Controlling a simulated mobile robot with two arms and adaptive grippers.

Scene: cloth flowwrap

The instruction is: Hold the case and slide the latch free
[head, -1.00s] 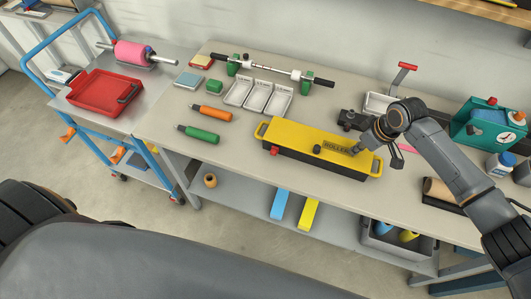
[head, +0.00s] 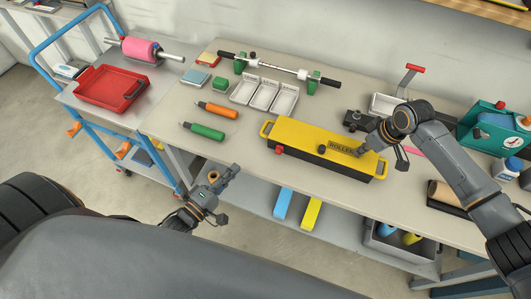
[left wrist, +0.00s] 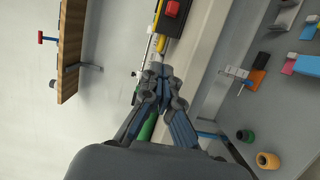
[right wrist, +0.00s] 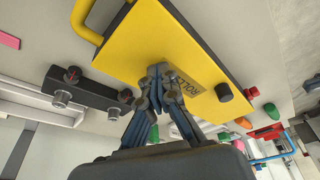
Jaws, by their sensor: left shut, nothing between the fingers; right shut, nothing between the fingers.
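The case (head: 310,137) is a long box with a yellow lid marked ROLLER, a black lower body and yellow end handles, lying on the bench. My left gripper (head: 234,169) is shut and empty, in front of the bench, apart from the case.
Orange (head: 215,109) and green (head: 203,131) handled tools lie left of the case. White trays (head: 267,95) and a roller bar (head: 280,68) are behind it. A black fixture (head: 357,121) stands behind its right part. A lower shelf (head: 262,212) runs beneath the bench.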

